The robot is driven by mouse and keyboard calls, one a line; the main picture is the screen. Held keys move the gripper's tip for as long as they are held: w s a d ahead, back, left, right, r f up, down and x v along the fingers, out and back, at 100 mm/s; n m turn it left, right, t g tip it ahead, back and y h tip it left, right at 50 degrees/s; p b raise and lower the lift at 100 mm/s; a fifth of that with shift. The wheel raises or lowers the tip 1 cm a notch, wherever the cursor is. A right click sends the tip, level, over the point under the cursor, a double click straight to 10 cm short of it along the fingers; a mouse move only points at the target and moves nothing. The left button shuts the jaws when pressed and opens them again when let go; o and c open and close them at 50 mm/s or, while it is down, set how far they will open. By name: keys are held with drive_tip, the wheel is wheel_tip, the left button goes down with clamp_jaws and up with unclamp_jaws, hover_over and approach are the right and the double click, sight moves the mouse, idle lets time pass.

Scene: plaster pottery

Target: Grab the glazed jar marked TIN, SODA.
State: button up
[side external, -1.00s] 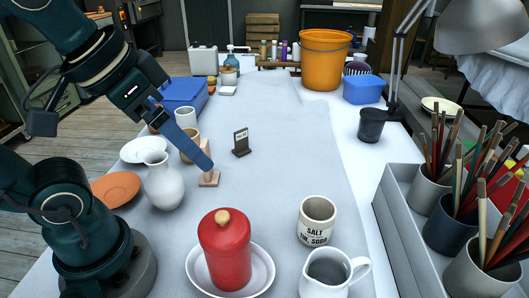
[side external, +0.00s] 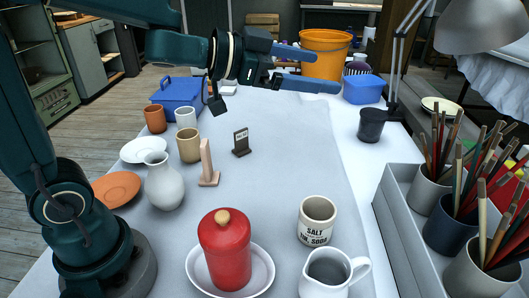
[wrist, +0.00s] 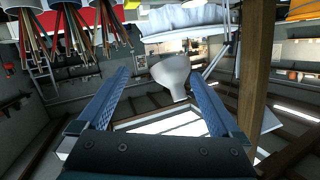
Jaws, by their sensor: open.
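The cream glazed jar (side external: 317,222) stands upright at the front right of the table in the side external view. Its dark lettering reads SALT above TIN, SODA. My gripper (side external: 323,70) is raised high over the back of the table, far behind and above the jar, with its two blue fingers apart and nothing between them. In the wrist view my gripper (wrist: 165,82) also shows open, facing out across the room. The jar does not show in the wrist view.
A white pitcher (side external: 330,272) stands just in front of the jar, and a red lidded pot (side external: 224,255) on a white plate is to its left. A grey brush tray (side external: 398,222) is to the right. The cloth behind the jar is largely clear.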

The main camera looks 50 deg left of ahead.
sight(305, 208)
drive_tip(key=s+d+f+m+g+h, duration=0.4)
drive_tip(key=s+d+f+g+h, duration=0.1)
drive_tip(key=d+f+g, duration=0.15)
drive_tip(key=shift+t, duration=0.25)
drive_tip(key=f, duration=1.6)
drive_tip(key=shift+a+f, duration=0.1)
drive_tip(key=shift+a, duration=0.15)
drive_tip(key=shift+x, duration=2.55)
drive_tip(key=c, duration=1.4)
